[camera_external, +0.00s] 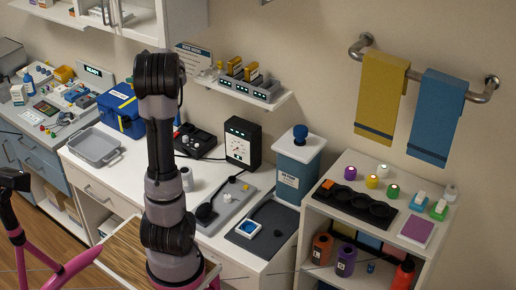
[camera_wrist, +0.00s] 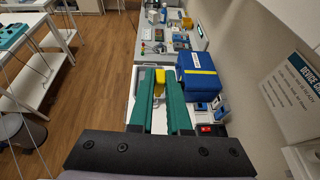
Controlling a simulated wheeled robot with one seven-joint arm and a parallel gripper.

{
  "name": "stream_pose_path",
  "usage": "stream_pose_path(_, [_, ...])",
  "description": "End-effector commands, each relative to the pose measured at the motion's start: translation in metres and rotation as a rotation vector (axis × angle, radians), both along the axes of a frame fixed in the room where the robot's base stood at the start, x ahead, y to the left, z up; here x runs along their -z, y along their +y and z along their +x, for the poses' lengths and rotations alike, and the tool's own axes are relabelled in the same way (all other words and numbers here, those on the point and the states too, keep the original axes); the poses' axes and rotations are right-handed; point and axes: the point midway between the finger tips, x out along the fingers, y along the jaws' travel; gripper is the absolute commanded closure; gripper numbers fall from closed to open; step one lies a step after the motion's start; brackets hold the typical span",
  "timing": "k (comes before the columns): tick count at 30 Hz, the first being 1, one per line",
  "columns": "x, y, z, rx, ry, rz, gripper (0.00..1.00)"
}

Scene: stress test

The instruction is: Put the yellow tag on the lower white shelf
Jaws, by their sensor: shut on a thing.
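In the wrist view my gripper (camera_wrist: 160,98) has two green fingers closed on a small yellow tag (camera_wrist: 160,80), which shows at their tips. The external view shows my arm upright in front of the counter, and its gripper and the tag are hidden there. A low white wall shelf (camera_external: 283,101) holds a grey rack with yellow and dark blocks. A higher white cabinet (camera_external: 150,33) hangs to its left. I cannot tell for sure which is the lower white shelf. My gripper is over the counter near the blue bag.
The blue bag (camera_wrist: 198,76) lies right of the fingers in the wrist view. A grey tray (camera_external: 95,147), a black meter (camera_external: 242,143) and a blue canister (camera_external: 297,168) stand on the counter (camera_external: 213,168). A white cart (camera_external: 335,167) with bottles is at right.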

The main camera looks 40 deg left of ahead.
Motion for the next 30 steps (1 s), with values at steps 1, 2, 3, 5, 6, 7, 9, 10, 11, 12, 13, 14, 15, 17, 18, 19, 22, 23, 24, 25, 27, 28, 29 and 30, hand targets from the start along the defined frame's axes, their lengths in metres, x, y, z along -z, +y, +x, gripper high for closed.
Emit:
stream_pose_path(1, [0.0,0.007,-0.009,-0.022,0.001,0.0,1.0])
stream_pose_path(2, [0.0,0.011,-0.014,-0.035,0.001,0.0,1.0])
stream_pose_path(3, [0.0,0.015,-0.021,-0.05,0.001,0.0,1.0])
stream_pose_path(5, [0.0,0.021,-0.03,-0.072,0.003,0.001,1.0])
stream_pose_path(6, [0.002,0.024,-0.034,-0.083,0.004,0.001,1.0])
stream_pose_path(7, [0.011,0.023,-0.032,-0.077,0.009,-0.001,1.0])
stream_pose_path(9, [0.025,0.022,-0.031,-0.075,0.011,-0.002,1.0])
stream_pose_path(10, [0.032,0.022,-0.031,-0.075,0.009,-0.002,1.0])
stream_pose_path(11, [0.039,0.022,-0.031,-0.075,0.01,-0.002,1.0])
stream_pose_path(12, [0.049,0.022,-0.031,-0.075,0.011,-0.002,1.0])
stream_pose_path(13, [0.056,0.022,-0.032,-0.075,0.01,-0.003,1.0])
stream_pose_path(14, [0.064,0.022,-0.032,-0.075,0.011,-0.003,1.0])
stream_pose_path(15, [0.078,0.022,-0.031,-0.075,0.013,-0.003,1.0])
stream_pose_path(17, [0.098,0.022,-0.032,-0.075,0.014,-0.004,1.0])
stream_pose_path(18, [0.113,0.022,-0.032,-0.075,0.016,-0.003,1.0])
stream_pose_path(19, [0.125,0.022,-0.032,-0.074,0.017,-0.004,1.0])
stream_pose_path(22, [0.168,0.021,-0.032,-0.073,0.02,-0.004,1.0])
stream_pose_path(23, [0.181,0.021,-0.032,-0.073,0.019,-0.005,1.0])
stream_pose_path(24, [0.199,0.021,-0.032,-0.072,0.019,-0.004,1.0])
stream_pose_path(25, [0.212,0.021,-0.032,-0.071,0.019,-0.004,1.0])
stream_pose_path(27, [0.24,0.021,-0.032,-0.072,0.018,-0.004,1.0])
stream_pose_path(28, [0.251,0.021,-0.032,-0.072,0.016,-0.004,1.0])
stream_pose_path(29, [0.262,0.021,-0.032,-0.071,0.017,-0.003,1.0])
stream_pose_path(30, [0.274,0.021,-0.032,-0.072,0.015,-0.004,1.0])
